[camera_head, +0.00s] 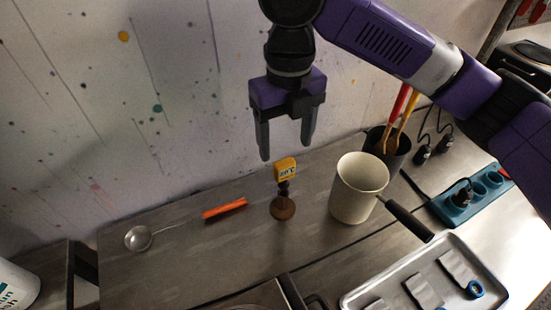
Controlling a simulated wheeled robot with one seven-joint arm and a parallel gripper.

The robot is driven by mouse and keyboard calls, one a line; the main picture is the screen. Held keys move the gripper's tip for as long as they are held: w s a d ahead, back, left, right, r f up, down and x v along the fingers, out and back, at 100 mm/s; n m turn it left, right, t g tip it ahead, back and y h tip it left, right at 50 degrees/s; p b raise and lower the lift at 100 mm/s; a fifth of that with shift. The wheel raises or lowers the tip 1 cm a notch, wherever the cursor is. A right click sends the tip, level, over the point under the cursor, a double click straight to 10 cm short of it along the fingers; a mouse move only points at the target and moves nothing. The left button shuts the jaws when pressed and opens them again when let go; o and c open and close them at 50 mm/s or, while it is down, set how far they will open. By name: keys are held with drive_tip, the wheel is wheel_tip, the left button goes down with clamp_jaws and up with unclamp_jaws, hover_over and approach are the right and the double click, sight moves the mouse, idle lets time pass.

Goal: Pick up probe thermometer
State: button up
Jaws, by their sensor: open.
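The probe thermometer (285,170) has a yellow head with a small display and stands upright on the metal counter (180,247). Its lower part is dark and meets a round brown base (283,208); I cannot tell whether that base is a separate stand. My gripper (287,154) points down with its two fingers apart and nothing between them. It appears just above the yellow head in the picture; the gap in depth is hard to judge.
A cream pot (357,190) with a dark handle stands close right of the thermometer. A dark cup (390,150) with tools and a metal tray (425,284) are right. The speckled wall is behind.

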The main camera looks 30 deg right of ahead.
sight(285, 162)
drive_tip(key=shift+w+f, duration=0.15)
drive_tip(key=shift+f, duration=0.35)
drive_tip(key=shift+w+d+f+p, duration=0.15)
drive_tip(key=shift+f+p, duration=0.25)
drive_tip(key=shift+f, duration=1.3)
drive_tip(key=shift+w+d+f+p, duration=0.15)
drive_tip(key=shift+f+p, duration=0.25)
drive_tip(key=shift+f, duration=1.3)
drive_tip(key=shift+a, duration=0.1)
drive_tip(key=c, duration=1.4)
drive_tip(key=shift+c, duration=0.3)
drive_tip(key=shift+r, duration=0.15)
